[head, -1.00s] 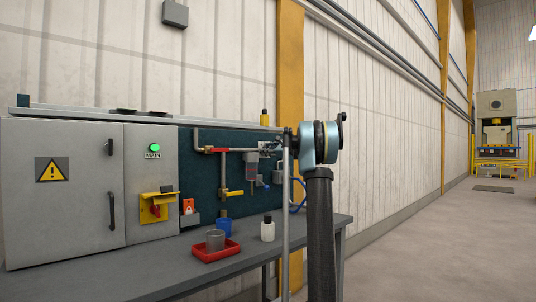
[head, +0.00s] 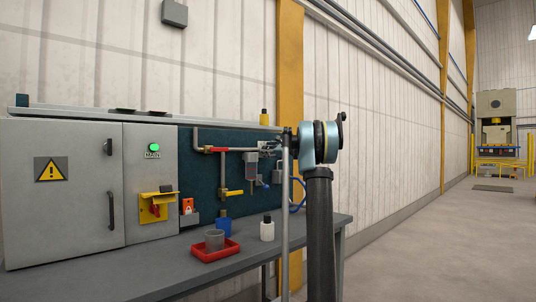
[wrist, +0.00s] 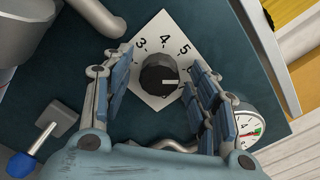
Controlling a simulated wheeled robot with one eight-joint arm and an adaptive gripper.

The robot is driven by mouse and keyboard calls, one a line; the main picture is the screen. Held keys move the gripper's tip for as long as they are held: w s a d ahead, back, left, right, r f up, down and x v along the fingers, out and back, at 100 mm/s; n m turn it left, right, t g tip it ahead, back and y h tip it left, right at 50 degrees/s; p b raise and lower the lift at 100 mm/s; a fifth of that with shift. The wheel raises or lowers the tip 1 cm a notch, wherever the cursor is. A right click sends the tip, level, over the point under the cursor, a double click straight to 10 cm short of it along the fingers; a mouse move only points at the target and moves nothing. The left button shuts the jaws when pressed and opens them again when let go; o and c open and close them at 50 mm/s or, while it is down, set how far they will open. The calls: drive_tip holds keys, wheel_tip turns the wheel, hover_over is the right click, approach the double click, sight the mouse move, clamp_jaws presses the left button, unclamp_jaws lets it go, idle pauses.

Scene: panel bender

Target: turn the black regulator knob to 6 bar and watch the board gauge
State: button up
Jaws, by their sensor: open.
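The black regulator knob (wrist: 158,74) sits on a white dial plate (wrist: 150,38) in the wrist view. The figures 3, 4 and 5 show on the plate; the part further clockwise is covered by the right finger. The knob's white mark points right, towards that finger. My gripper (wrist: 161,75) is open, with one finger on each side of the knob and a visible gap on the left. The board gauge (wrist: 246,128) shows at lower right, partly hidden by the finger; its reading is unclear. In the head view my gripper (head: 268,150) is small at the board.
The teal board (head: 205,170) carries pipes and a yellow-handled valve (head: 232,192). A blue-tipped lever (wrist: 22,163) is at lower left in the wrist view. A red tray (head: 215,252) and a white bottle (head: 267,230) stand on the grey bench (head: 175,272).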

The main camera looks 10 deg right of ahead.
drive_tip(key=v, duration=1.2)
drive_tip(key=shift+w, duration=0.1)
